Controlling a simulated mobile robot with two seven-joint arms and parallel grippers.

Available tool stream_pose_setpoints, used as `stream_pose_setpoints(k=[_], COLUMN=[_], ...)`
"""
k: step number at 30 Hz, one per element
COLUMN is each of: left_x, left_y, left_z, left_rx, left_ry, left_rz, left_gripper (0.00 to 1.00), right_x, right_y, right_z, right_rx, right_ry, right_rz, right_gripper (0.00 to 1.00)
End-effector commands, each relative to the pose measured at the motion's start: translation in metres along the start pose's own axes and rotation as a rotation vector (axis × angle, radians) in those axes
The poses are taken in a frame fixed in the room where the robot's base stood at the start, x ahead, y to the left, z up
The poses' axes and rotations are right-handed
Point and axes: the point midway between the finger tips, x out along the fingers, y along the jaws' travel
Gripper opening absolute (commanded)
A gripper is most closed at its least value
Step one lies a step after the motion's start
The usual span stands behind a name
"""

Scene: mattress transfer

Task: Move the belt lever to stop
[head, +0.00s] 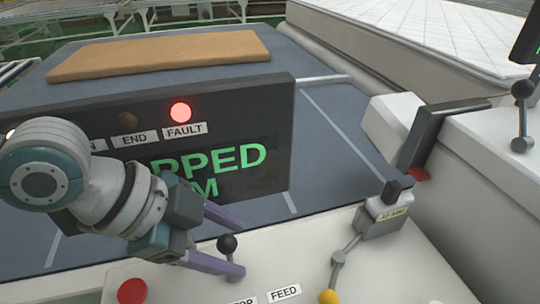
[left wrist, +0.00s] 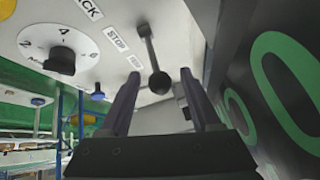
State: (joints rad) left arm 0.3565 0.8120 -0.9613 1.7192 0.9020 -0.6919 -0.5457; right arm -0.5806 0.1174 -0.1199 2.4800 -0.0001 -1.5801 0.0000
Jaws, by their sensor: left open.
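The belt lever is a thin metal rod with a black ball knob (head: 227,243) on the pale console, beside the STOP and FEED labels (head: 283,294). It also shows in the left wrist view, its black ball (left wrist: 160,83) hanging in the gap between my fingers. BACK and STOP labels (left wrist: 117,38) are printed near its base there. My left gripper (head: 240,248) is open, with one finger on each side of the knob; I cannot tell whether either touches it. In the left wrist view my left gripper (left wrist: 161,78) shows the same gap. My right gripper is not in view.
A dark display (head: 280,130) with a lit red FAULT lamp (head: 180,112) stands behind my arm. A tan mattress (head: 160,55) lies beyond on the grey belt.

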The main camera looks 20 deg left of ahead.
Motion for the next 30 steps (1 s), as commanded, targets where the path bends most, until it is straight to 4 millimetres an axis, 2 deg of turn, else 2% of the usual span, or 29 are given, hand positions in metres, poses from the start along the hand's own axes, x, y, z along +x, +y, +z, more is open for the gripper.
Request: stream_pose_setpoints(k=[5,12,16,21,30], left_x=[-0.021,-0.069,-0.087,-0.098,-0.099], left_y=[-0.001,0.000,0.000,0.000,0.000], left_z=[0.001,0.001,0.001,0.000,0.000], left_rx=[0.001,0.001,0.001,-0.001,-0.001], left_ry=[-0.001,-0.004,-0.002,0.000,0.000], left_rz=[-0.002,-0.001,-0.001,0.000,0.000], left_gripper=[0.64,0.64,0.64,0.64,0.64], right_x=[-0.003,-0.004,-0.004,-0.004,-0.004], right_y=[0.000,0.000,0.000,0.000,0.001], right_z=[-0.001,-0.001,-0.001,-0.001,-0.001], right_rx=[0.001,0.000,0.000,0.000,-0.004], right_ry=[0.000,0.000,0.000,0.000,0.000], right_rz=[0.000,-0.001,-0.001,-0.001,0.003], right_gripper=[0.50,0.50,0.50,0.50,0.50])
